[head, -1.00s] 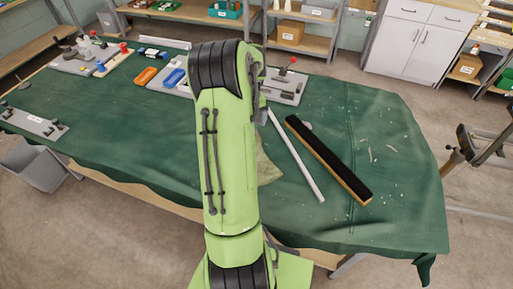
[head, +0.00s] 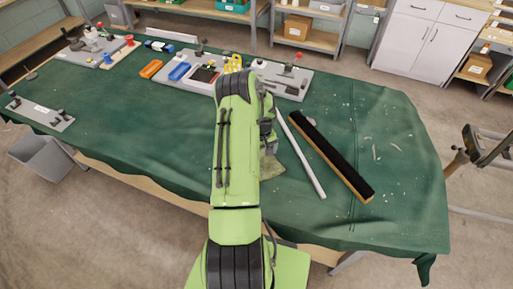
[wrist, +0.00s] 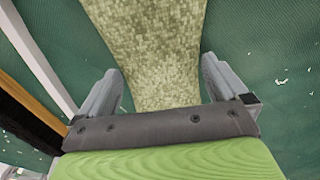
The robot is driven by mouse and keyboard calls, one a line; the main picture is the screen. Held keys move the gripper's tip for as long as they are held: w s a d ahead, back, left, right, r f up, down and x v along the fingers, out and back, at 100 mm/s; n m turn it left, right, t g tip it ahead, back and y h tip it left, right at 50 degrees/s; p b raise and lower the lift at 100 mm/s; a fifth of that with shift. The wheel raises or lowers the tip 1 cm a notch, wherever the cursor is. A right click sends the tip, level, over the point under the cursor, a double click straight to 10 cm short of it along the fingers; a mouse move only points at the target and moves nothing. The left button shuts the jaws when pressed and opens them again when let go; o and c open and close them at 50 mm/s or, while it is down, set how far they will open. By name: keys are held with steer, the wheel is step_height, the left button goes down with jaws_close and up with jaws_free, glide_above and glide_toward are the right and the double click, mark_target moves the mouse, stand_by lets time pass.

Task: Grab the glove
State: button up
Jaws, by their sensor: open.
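A pale green, camouflage-patterned fabric piece (head: 268,171), which I take for the glove, lies on the green table cloth, partly hidden behind my arm in the head view. In the wrist view the fabric (wrist: 158,45) runs from the top edge down between my fingers; its full outline is cut off. My gripper (wrist: 160,78) is open, with one finger on each side of the fabric. Whether the fingers touch it I cannot tell. In the head view my gripper (head: 268,132) is mostly hidden by my arm, just beyond the fabric.
A white rod (head: 300,155) and a long black-topped wooden bar (head: 330,155) lie right of the fabric. Grey boards with tools, including a right one (head: 290,83), stand along the far edge. Wood scraps (head: 396,147) dot the right side. The table's left middle is clear.

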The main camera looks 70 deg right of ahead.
steer(key=shift+f, duration=0.25)
steer(key=c, duration=0.8)
